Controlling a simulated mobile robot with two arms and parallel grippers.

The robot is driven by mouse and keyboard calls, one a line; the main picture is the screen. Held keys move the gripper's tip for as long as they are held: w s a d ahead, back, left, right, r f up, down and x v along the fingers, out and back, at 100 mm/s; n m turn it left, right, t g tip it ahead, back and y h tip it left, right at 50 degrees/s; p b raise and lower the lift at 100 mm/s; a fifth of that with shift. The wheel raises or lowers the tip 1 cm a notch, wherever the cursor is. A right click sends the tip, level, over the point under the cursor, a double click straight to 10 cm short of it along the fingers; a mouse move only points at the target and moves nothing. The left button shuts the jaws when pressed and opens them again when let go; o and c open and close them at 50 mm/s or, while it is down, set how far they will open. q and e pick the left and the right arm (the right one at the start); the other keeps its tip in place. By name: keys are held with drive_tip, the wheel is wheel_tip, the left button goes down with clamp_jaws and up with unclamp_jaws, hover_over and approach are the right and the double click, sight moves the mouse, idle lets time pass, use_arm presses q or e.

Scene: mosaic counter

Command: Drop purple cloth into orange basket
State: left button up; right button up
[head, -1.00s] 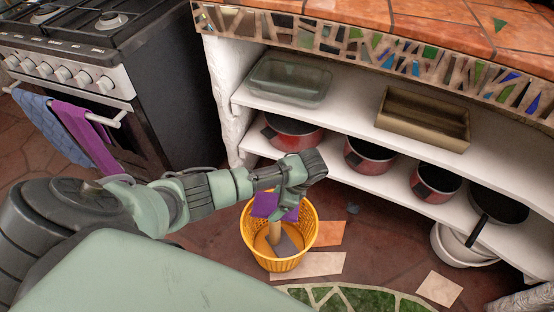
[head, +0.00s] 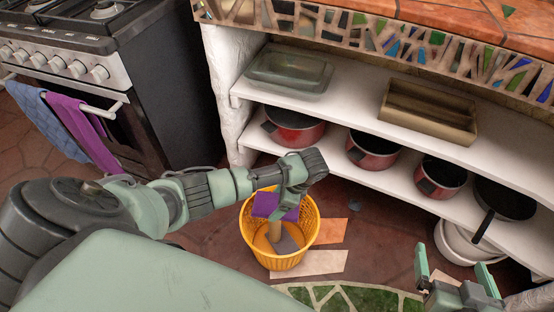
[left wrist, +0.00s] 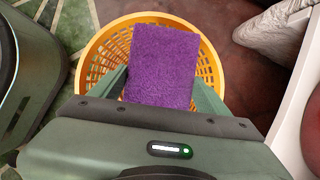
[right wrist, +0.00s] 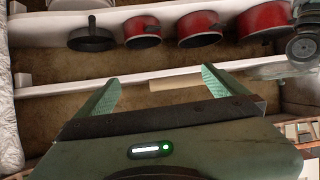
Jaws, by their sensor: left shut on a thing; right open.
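My left gripper (head: 287,207) is over the orange basket (head: 308,250), shut on a purple cloth (head: 264,205). The cloth looks like a flat, fuzzy rectangle; in the left wrist view the cloth (left wrist: 163,65) sits between the fingers (left wrist: 163,92), with the basket's rim (left wrist: 90,55) around and behind it. The cloth is at the basket's mouth; I cannot tell how far below the rim it reaches. My right gripper (head: 456,274) is open and empty at the lower right, apart from the basket; it also shows in its own wrist view (right wrist: 160,82).
Shelves behind hold red pots (head: 373,158), a dark pan (head: 503,200) and a tan box (head: 430,112). Another purple cloth (head: 85,130) hangs on the oven rail beside a blue one (head: 45,120).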

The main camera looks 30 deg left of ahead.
use_arm(q)
drive_tip(key=shift+f, duration=0.2)
use_arm(e)
drive_tip(key=shift+w+a+r+t, duration=0.2)
drive_tip(key=shift+w+r+t, duration=0.15)
drive_tip(key=shift+r, duration=0.3)
drive_tip(key=shift+w+a+r+t, duration=0.15)
drive_tip(key=shift+w+r+t, duration=0.2)
drive_tip(key=shift+r, duration=0.3)
use_arm(q)
drive_tip(key=o, duration=1.4)
drive_tip(key=p+v, duration=0.1)
drive_tip(key=v, duration=0.2)
drive_tip(key=shift+d+r, duration=0.1)
drive_tip(key=shift+r, duration=0.25)
drive_tip(key=p+v, duration=0.1)
drive_tip(key=v, duration=0.2)
drive_tip(key=shift+w+d+r+p, duration=0.1)
drive_tip(key=shift+r+p, duration=0.2)
drive_tip(key=shift+r, duration=0.05)
drive_tip(key=shift+d+r, duration=0.1)
drive_tip(key=shift+r, duration=0.05)
use_arm(e)
drive_tip(key=s+d+f+g+h, duration=0.1)
drive_tip(key=s+d+f+g, duration=0.3)
drive_tip(key=s+f+g, duration=0.4)
drive_tip(key=s+f, duration=0.2)
drive_tip(key=s, duration=0.1)
drive_tip(key=shift+d+h, duration=0.2)
drive_tip(key=shift+h, duration=0.2)
